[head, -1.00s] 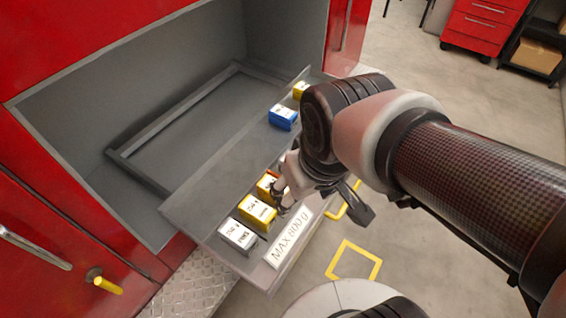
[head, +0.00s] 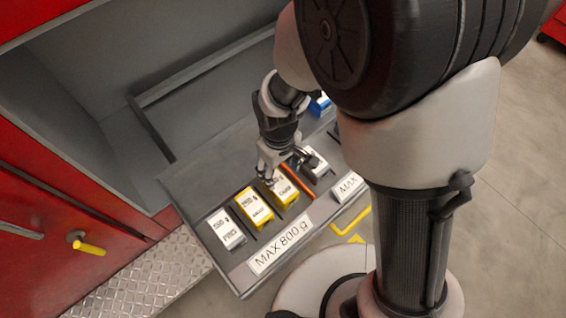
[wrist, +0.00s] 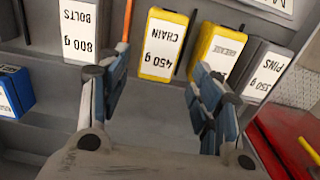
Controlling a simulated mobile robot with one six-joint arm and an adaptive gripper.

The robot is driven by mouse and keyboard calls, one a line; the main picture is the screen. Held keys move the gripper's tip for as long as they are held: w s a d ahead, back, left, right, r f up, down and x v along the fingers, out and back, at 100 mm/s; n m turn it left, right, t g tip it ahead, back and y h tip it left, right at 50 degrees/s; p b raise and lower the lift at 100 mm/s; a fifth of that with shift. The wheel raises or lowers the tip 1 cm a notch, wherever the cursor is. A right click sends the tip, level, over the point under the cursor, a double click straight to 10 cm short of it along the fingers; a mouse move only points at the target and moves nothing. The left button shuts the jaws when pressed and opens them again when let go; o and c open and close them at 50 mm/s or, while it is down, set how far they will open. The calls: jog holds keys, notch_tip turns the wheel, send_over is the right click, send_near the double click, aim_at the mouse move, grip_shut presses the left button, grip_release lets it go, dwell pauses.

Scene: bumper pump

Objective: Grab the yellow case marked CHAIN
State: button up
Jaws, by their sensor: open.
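The yellow case marked CHAIN (head: 286,194) stands on the grey pull-out shelf (head: 188,183), in the row along its front edge. In the wrist view the same case (wrist: 164,45) has a white label reading 450 g CHAIN, upside down. My gripper (head: 284,166) is open and empty, just behind and above this case, and partly covers it in the head view. In the wrist view its two fingers (wrist: 158,100) are spread wide, and the case is beyond them, between their lines. The fingers appear apart from it.
An orange strip (wrist: 123,30) and a white BOLTS case (wrist: 79,30) are on the other. A blue case (wrist: 14,92) sits farther along. Thin dark dividers separate the cases.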

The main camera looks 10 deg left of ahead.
aim_at(280, 185)
notch_tip(280, 185, down, 8)
jog(key=shift+w+r+b, duration=0.1)
jog(key=shift+r+b, duration=0.15)
jog(key=shift+b, duration=0.8)
notch_tip(280, 185, down, 5)
jog(key=shift+f+b, duration=0.1)
jog(key=shift+b, duration=1.1)
jog(key=c, duration=1.2)
jog(key=shift+r, duration=0.2)
